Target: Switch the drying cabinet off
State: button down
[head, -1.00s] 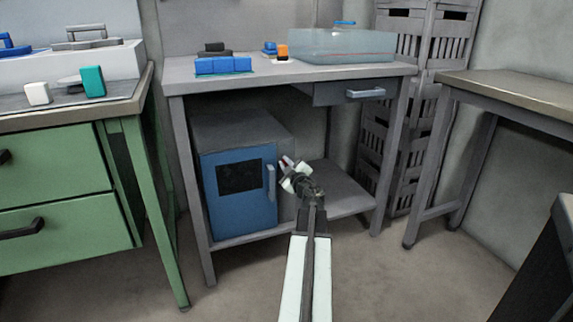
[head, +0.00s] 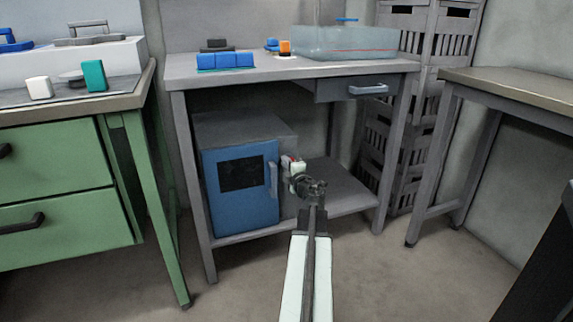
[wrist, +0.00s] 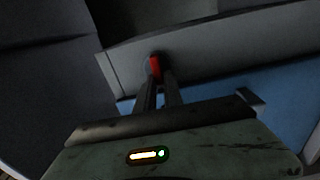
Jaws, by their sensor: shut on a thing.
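The drying cabinet (head: 240,190) is a grey box with a blue door and dark window, standing on the lower shelf of the grey bench. Its door looks closed, with a handle at the right edge. In the wrist view its grey side (wrist: 225,50) and blue front (wrist: 285,100) show. A small red switch (wrist: 155,68) stands out on the grey side. My gripper (wrist: 157,84) has its fingertips close together on the red switch. In the head view my gripper (head: 290,163) is at the cabinet's right side, beside the handle. The fingers partly hide the switch; its position cannot be told.
The shelf (head: 340,190) right of the cabinet is bare. A green drawer unit (head: 60,180) is at left, stacked grey crates (head: 415,130) behind at right.

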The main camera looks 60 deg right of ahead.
jog(key=shift+n, duration=0.3)
jog(key=c, duration=1.5)
grip_release()
jog(key=shift+o, duration=0.2)
jog(key=v, duration=0.8)
jog(key=shift+w, duration=0.1)
